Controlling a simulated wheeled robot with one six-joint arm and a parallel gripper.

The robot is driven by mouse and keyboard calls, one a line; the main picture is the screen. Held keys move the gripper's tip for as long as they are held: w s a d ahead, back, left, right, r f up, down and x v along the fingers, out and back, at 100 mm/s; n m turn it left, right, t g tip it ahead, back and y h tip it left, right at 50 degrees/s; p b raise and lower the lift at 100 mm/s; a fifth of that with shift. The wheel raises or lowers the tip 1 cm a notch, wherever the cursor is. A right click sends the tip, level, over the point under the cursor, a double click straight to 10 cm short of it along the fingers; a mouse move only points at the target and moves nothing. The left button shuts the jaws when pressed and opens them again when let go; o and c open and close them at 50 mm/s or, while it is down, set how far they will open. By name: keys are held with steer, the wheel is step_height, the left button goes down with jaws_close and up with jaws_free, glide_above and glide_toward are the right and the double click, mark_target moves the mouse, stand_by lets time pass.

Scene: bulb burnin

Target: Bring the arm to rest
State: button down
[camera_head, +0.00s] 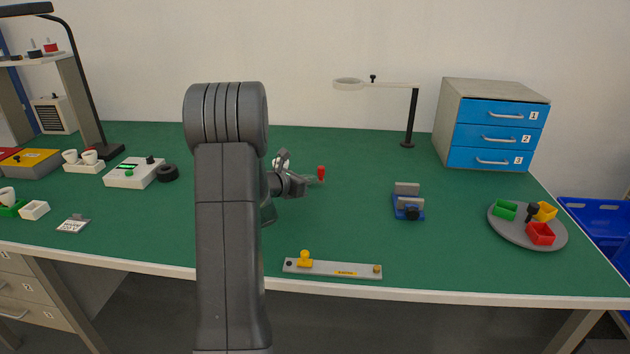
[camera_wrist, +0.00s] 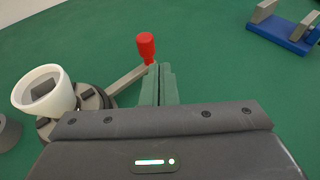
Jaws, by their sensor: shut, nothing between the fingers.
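My gripper (camera_wrist: 159,85) is shut and empty in the wrist view, its two green-grey fingers pressed together above the green bench top (camera_wrist: 210,55). A crank-like device with a red knob (camera_wrist: 146,46) lies just beyond and left of the fingertips. A white cup-shaped part (camera_wrist: 44,90) sits on that device's dark round base. In the head view my arm rises in front of the bench and hides much of the gripper. The red knob (camera_head: 321,172) shows to the right of the arm there. I cannot tell whether the fingers touch the device.
A blue vise (camera_head: 409,205) and a round tray (camera_head: 511,234) with coloured bins stand to the right. A grey bar fixture (camera_head: 335,269) lies at the front edge. A drawer cabinet (camera_head: 448,112) and a magnifier lamp (camera_head: 411,118) stand behind. The bench between vise and tray is clear.

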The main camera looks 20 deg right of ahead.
steer(key=v, duration=0.3)
steer(key=s+v, duration=0.1)
steer(key=v, duration=0.2)
steer(key=s+d+v, duration=0.1)
steer(key=v, duration=0.3)
steer(key=shift+s+a, duration=0.15)
steer(key=shift+s, duration=0.05)
